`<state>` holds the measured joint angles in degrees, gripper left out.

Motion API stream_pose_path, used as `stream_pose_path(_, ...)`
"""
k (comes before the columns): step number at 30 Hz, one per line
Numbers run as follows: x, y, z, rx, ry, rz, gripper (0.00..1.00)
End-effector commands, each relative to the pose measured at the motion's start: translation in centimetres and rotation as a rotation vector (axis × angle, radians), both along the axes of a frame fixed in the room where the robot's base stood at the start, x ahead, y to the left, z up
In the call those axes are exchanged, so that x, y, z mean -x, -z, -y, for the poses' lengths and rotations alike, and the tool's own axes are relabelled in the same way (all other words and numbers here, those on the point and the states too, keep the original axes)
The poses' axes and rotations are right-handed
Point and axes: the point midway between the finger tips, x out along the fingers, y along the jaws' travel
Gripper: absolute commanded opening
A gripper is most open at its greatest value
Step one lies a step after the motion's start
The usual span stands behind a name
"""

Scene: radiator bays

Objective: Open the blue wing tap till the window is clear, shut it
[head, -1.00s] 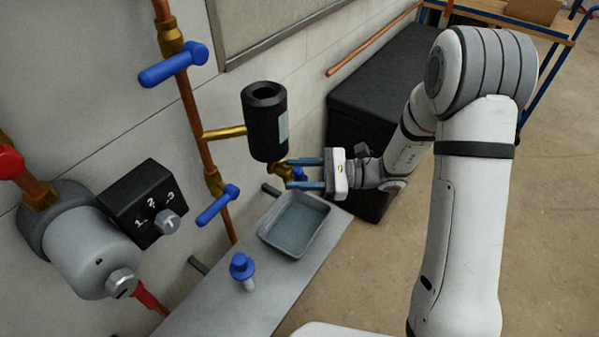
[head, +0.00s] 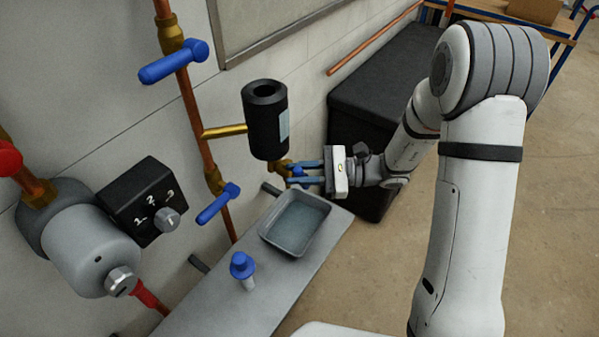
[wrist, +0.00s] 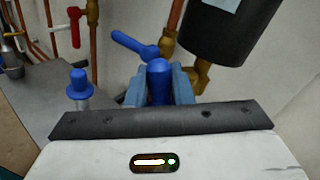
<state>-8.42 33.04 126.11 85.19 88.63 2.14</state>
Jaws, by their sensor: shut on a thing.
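The black cylinder (head: 265,130) with a pale window strip (head: 283,124) stands on a brass side pipe at the wall. Below it is a brass tap with a blue wing handle, largely hidden by my fingers in the head view. In the wrist view the blue wing tap (wrist: 158,82) stands upright between my fingertips. My gripper (head: 298,176) is shut on it; it also shows in the wrist view (wrist: 160,90). I cannot read the state of the window strip. A grey tray (head: 297,224) holding some water-like liquid stands below the tap.
A blue-capped plug (head: 243,270) stands on the grey shelf (head: 225,305). Blue lever handles (head: 173,63) (head: 218,203) sit on the copper pipe. A grey pump (head: 90,250) and a black dial box (head: 143,200) are at left. A black chest (head: 375,100) stands behind my arm.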

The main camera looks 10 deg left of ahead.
Motion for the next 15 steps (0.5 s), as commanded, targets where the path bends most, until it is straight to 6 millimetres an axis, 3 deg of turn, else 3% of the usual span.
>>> stream_pose_path(15, 1.0, 1.1, -0.4, 0.17, 0.001, 0.418, 0.0)
